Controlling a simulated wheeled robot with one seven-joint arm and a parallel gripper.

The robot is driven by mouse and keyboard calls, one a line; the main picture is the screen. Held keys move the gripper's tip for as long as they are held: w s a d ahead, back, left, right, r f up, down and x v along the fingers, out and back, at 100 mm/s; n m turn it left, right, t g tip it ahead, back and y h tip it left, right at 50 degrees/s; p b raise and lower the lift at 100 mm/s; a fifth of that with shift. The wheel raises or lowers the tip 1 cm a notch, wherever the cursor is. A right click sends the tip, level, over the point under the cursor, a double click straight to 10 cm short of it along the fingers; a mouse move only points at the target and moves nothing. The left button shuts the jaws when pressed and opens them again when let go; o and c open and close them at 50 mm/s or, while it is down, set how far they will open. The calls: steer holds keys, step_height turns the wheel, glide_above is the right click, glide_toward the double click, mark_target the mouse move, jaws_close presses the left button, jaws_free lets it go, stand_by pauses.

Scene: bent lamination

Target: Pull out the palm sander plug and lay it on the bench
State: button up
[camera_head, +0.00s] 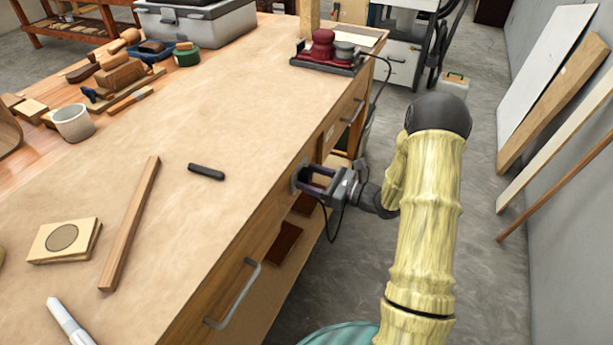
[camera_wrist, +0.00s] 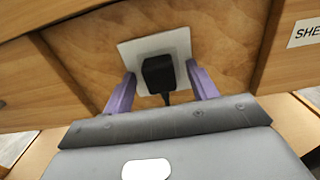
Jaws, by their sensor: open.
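The plug (camera_wrist: 158,76) is black and sits in a square white socket plate (camera_wrist: 181,41) on the wooden bench front, its cord running down toward my gripper. My gripper (camera_wrist: 161,71) is open, with one purple finger on each side of the plug and small gaps visible. In the head view my gripper (camera_head: 312,182) is at the bench's right side, and the plug is hidden there. The red palm sander (camera_head: 322,45) stands on a dark tray at the far right of the bench (camera_head: 235,110), with a black cord hanging over the edge.
A dark marker-like stick (camera_head: 206,172), a wooden strip (camera_head: 130,225) and a square block (camera_head: 64,241) lie on the bench top. Much of the top's middle is bare. A drawer handle (camera_head: 236,290) sticks out of the bench front. Boards (camera_head: 553,100) lean on the right wall.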

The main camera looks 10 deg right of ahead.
stand_by(0.7)
jaws_close()
steer(key=shift+p+v, duration=0.4)
steer(key=shift+v, duration=2.55)
steer(key=shift+a, duration=0.1)
